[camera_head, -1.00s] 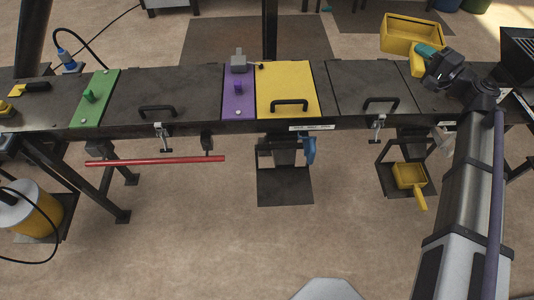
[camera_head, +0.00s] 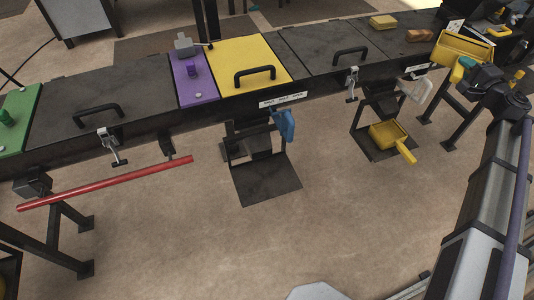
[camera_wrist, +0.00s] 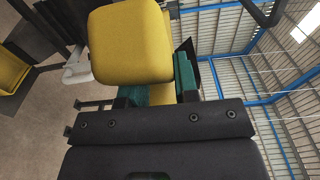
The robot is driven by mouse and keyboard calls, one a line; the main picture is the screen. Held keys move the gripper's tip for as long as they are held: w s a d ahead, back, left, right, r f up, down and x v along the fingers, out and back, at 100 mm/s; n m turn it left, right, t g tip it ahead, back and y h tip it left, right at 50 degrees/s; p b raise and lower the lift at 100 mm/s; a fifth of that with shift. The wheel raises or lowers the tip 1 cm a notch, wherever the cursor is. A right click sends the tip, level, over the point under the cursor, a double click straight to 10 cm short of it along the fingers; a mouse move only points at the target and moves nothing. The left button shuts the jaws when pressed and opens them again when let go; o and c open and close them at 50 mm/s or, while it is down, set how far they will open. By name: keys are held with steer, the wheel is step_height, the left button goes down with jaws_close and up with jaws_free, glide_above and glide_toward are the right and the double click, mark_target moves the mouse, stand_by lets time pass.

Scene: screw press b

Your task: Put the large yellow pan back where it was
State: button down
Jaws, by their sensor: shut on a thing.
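The large yellow pan (camera_head: 465,48) is a deep rectangular scoop. It is held up at the far right end of the bench, in front of its edge. My gripper (camera_head: 461,69), with green fingertips, is shut on its handle. In the wrist view the yellow handle (camera_wrist: 130,42) fills the top middle, between the green fingers (camera_wrist: 184,75); the pan's body is hard to make out there. A smaller yellow pan (camera_head: 388,134) with a handle rests low on a dark stand (camera_head: 363,142) under the bench.
The dark bench (camera_head: 320,48) bears yellow, purple and green panels. A yellow block (camera_head: 383,22) and a brown block (camera_head: 419,35) lie at its right. A white hooked item (camera_head: 415,90) and a blue one (camera_head: 284,125) hang in front. A red bar (camera_head: 105,183) juts out at left. Open floor lies in front.

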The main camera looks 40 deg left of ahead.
steer(key=s+a+f+n+g+y+b, duration=0.1)
steer(key=s+f+b, duration=0.3)
steer(key=f+b, duration=0.4)
steer(key=s+a+f+n+g+y+b, duration=0.1)
steer(key=s+f+b, duration=0.3)
steer(key=f+b, duration=0.4)
steer(key=s+a+f+n+g+y+b, duration=0.1)
steer(key=s+a+f+n+g+b, duration=0.45)
steer(key=s+f+b, duration=0.75)
steer(key=s+a+f+n+g+b, duration=0.3)
steer(key=s+a+f+g+b, duration=0.6)
steer(key=s+f+b, duration=0.45)
steer(key=s+p+x, duration=0.1)
steer(key=p+x, duration=0.1)
steer(key=x, duration=1.6)
steer(key=shift+n, duration=0.25)
step_height(320, 180, down, 4)
steer(key=b, duration=0.3)
steer(key=shift+a+f+b, duration=0.1)
steer(key=shift+f+b, duration=0.05)
steer(key=shift+b, duration=0.25)
steer(key=shift+r, duration=0.25)
steer(key=shift+f, duration=0.1)
